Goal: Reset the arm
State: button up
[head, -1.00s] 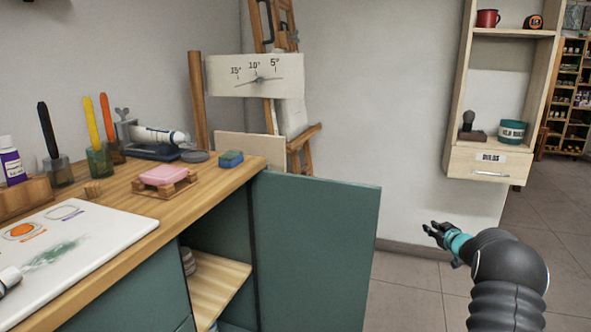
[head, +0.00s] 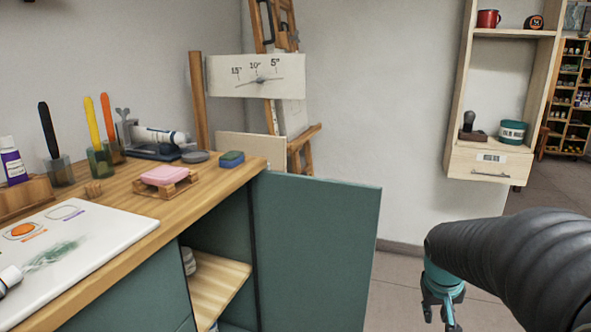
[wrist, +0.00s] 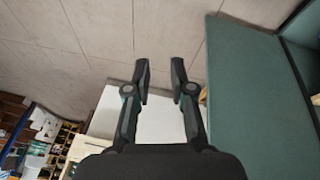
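My gripper (head: 441,314) is at the lower right of the head view, below my dark arm, pointing down. Its lower end is close to the bottom edge of that view. In the wrist view my gripper (wrist: 160,82) shows two dark fingers apart with nothing between them. It is open and empty, and touches nothing that I can see.
An open green cabinet door (head: 315,255) stands left of my gripper. The wooden counter (head: 215,178) holds a pink sponge (head: 164,174), brushes and a whiteboard. A wall shelf (head: 490,165) with a drawer hangs behind my arm. Tiled floor (head: 395,285) between door and arm is free.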

jog(key=s+a+r+t+y, duration=0.1)
jog(key=s+a+r, duration=0.2)
jog(key=s+a, duration=0.4)
jog(key=s+a+r+n+t+y, duration=0.1)
jog(key=s+a+r, duration=0.2)
jog(key=s+a, duration=0.4)
jog(key=s, duration=0.3)
jog(key=shift+s+r+n+t, duration=0.2)
jog(key=shift+r+n+t, duration=0.05)
jog(key=shift+n+t, duration=0.05)
